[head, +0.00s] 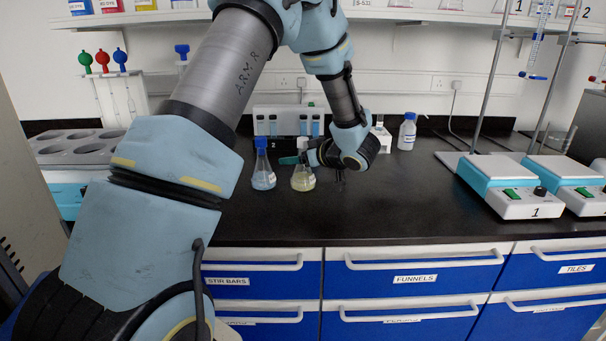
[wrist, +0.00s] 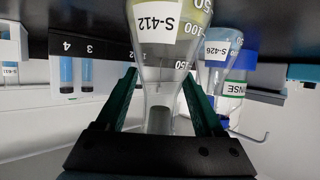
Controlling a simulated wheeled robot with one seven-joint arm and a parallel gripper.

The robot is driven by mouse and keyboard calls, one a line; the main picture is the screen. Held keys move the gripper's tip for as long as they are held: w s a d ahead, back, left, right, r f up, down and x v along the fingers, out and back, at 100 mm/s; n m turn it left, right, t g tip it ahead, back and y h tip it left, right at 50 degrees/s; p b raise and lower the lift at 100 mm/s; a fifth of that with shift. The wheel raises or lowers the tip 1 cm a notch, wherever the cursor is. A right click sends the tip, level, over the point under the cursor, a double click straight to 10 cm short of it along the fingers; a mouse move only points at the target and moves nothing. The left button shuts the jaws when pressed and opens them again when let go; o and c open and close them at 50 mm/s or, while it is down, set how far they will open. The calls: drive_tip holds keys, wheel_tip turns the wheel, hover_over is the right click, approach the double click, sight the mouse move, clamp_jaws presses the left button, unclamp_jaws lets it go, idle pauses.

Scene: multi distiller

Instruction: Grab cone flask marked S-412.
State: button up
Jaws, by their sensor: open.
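The cone flask marked S-412 (wrist: 156,58) holds yellowish liquid and has a grey cap. In the wrist view, which appears upside down, its label faces me. In the head view it is the flask with pale yellow liquid (head: 303,181), upright on the black bench. My gripper (wrist: 160,78) is open, with its green fingers on either side of the flask's narrowing neck and a gap visible there.
Flask S-426 (wrist: 217,47) stands close by; a blue-capped flask (head: 263,172) is left of S-412. A rack with blue vials (head: 288,124) stands behind. Hotplates (head: 515,190) are at right; the bench between is clear.

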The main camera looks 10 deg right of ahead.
clamp_jaws()
idle(0.6)
